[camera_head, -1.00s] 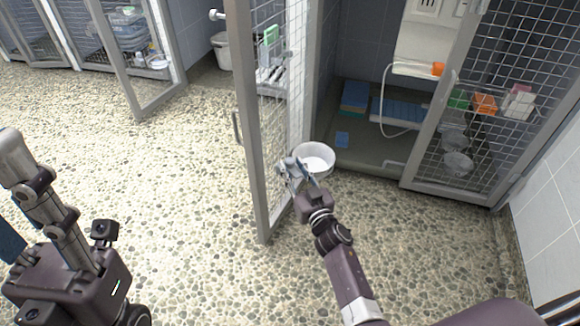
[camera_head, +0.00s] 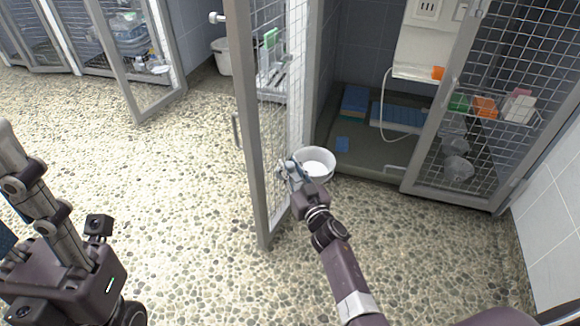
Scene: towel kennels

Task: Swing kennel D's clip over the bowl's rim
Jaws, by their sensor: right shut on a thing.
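A white bowl (camera_head: 318,160) sits at the inner side of the open mesh kennel door (camera_head: 262,130), low at the kennel opening. My right gripper (camera_head: 289,170) is at the bowl's left front edge, beside the door mesh. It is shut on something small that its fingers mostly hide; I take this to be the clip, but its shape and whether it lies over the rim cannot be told. My left arm (camera_head: 45,205) is at the left of the view, and its gripper is not in view.
The kennel floor (camera_head: 365,160) behind the bowl holds blue mats (camera_head: 398,115). A second mesh door panel (camera_head: 470,130) with a basket of coloured boxes stands at the right. The pebbled floor (camera_head: 180,190) at left is clear. A white bin (camera_head: 221,57) stands behind the door.

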